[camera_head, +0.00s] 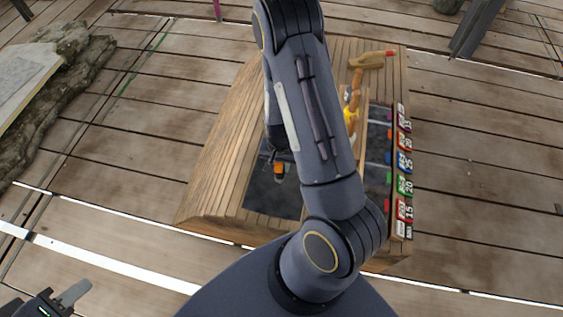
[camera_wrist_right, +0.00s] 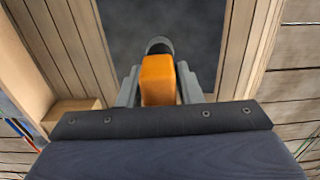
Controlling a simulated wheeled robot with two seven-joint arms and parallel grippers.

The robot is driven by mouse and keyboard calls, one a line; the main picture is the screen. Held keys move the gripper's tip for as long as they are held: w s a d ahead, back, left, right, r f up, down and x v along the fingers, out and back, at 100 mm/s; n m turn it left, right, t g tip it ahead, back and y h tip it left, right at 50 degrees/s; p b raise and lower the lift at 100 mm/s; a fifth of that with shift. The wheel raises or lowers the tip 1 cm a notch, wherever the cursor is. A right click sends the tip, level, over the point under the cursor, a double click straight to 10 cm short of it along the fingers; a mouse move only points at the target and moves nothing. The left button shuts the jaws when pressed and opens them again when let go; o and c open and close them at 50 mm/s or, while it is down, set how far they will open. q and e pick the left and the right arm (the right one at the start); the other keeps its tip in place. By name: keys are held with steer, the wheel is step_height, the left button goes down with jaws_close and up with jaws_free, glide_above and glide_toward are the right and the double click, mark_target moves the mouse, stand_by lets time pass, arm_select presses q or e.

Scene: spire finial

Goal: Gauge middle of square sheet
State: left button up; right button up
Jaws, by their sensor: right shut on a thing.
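The dark square sheet (camera_head: 268,195) lies in a recess of the slatted wooden bench, partly hidden by my right arm. It also shows in the right wrist view (camera_wrist_right: 195,28). My right gripper (camera_wrist_right: 159,82) is shut on an orange tool (camera_wrist_right: 158,72) with a dark round end pointing at the sheet. The orange tool also shows in the head view (camera_head: 279,168), over the sheet; I cannot tell whether it touches. My left gripper (camera_head: 68,297) is at the lower left corner, away from the bench; its opening is not clear.
Several coloured number tags (camera_head: 404,160) line the bench's right edge. A narrow dark strip with small coloured pieces (camera_head: 378,165) lies beside them. Plank floor surrounds the bench.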

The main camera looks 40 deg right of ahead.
stand_by(0.5)
steer(key=shift+f+b, duration=2.05)
steer(key=shift+f, duration=0.3)
steer(key=o, duration=1.1)
steer(key=shift+o, duration=0.2)
steer(key=shift+r+p, duration=1.2)
steer(key=shift+r, duration=2.75)
